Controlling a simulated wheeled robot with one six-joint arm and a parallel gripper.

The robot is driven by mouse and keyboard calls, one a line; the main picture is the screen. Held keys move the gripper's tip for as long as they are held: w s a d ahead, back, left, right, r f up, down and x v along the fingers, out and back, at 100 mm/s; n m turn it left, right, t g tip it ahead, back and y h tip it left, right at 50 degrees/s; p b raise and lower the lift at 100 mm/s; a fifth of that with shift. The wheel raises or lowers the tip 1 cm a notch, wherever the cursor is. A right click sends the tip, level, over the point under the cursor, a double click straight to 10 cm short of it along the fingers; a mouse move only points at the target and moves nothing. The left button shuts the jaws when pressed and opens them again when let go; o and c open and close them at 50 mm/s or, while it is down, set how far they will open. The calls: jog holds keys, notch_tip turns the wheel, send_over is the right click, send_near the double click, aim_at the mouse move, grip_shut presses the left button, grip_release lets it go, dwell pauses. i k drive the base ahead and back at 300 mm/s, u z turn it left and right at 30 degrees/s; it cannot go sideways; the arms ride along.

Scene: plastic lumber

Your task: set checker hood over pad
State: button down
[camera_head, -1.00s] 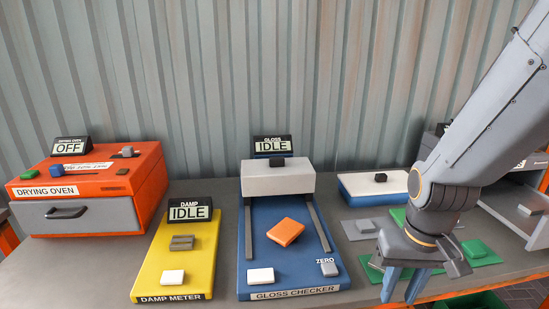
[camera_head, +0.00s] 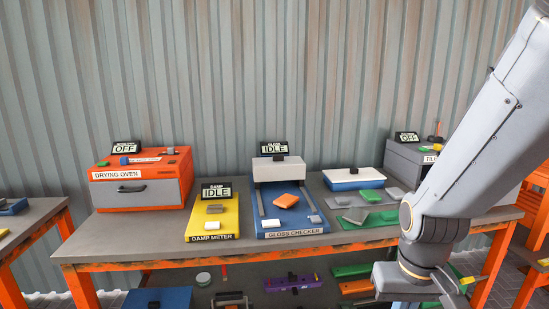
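The blue gloss checker (camera_head: 270,218) stands on the workbench, its display reading IDLE. Its pale grey hood (camera_head: 279,168), with a dark knob on top, sits at the back end of two grey rails. An orange piece (camera_head: 289,201) lies in front of the hood, uncovered. I cannot make out a pad under it. A white button and a grey ZERO button are at the checker's front. My gripper (camera_head: 405,304) is at the lower right, in front of the bench and well away from the hood. Its fingertips are cut off by the bottom edge.
The yellow damp meter (camera_head: 213,222) and orange drying oven (camera_head: 142,182) stand left of the checker. A white-topped blue box (camera_head: 354,179), grey pieces and green plates lie to its right. Coloured tools sit on a shelf below. The bench's orange front edge (camera_head: 180,255) runs across.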

aim_at(279, 167)
jog(key=z, duration=0.85)
jog(key=i, duration=1.1)
jog(key=u, duration=0.65)
jog(key=i, duration=0.4)
jog(key=u, duration=0.55)
